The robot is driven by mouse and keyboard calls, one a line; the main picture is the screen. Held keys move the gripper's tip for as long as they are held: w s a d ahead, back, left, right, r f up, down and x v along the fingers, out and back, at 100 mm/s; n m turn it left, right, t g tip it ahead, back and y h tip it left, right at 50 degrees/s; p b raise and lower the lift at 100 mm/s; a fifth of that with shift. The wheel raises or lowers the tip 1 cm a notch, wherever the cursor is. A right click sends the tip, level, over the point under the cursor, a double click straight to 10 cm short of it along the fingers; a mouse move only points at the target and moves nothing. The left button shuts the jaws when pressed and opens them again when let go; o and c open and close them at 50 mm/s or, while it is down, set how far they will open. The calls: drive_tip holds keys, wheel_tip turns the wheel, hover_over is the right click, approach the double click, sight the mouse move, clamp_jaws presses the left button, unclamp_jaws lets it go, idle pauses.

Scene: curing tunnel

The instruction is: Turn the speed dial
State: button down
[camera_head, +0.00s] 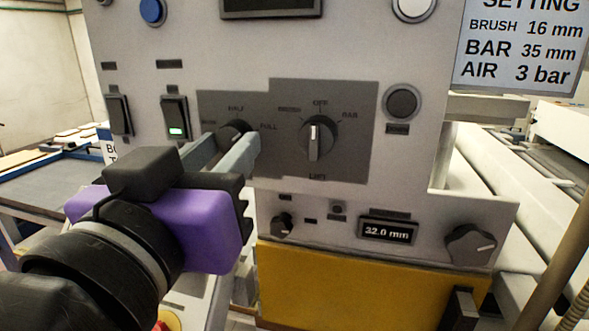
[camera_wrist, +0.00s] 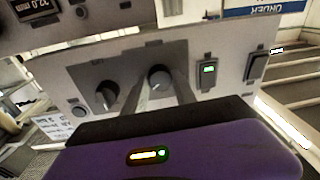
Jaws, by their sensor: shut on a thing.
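The speed dial (camera_head: 233,131) is a dark round knob on the grey control panel, with HALF above it and FULL to its right. My gripper (camera_head: 232,143), with a purple body, reaches in from the lower left, its two grey fingers closed around the dial's sides. In the wrist view the dial (camera_wrist: 159,78) sits between the fingertips (camera_wrist: 160,84). The fingers partly hide the dial in the head view, and its pointer setting is hard to read. A second knob (camera_head: 317,138) with OFF, BAR and LIFT marks is just right of it.
Two rocker switches (camera_head: 174,118) are to the left, the nearer one lit green. A round button (camera_head: 402,103) is at the right. Below, a shelf panel carries a small knob (camera_head: 282,225), a display (camera_head: 387,231) reading 32.0 mm and a larger knob (camera_head: 471,244). A settings sign (camera_head: 520,45) hangs upper right.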

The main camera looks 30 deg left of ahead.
drive_tip(key=shift+a+f+m+b, duration=0.1)
drive_tip(key=shift+m+b, duration=1.1)
drive_tip(key=shift+m, duration=0.6)
drive_tip(key=c, duration=1)
unclamp_jaws()
drive_tip(key=shift+s, duration=0.15)
drive_tip(key=b+v, duration=0.1)
drive_tip(key=v, duration=0.6)
drive_tip(key=shift+s, duration=0.3)
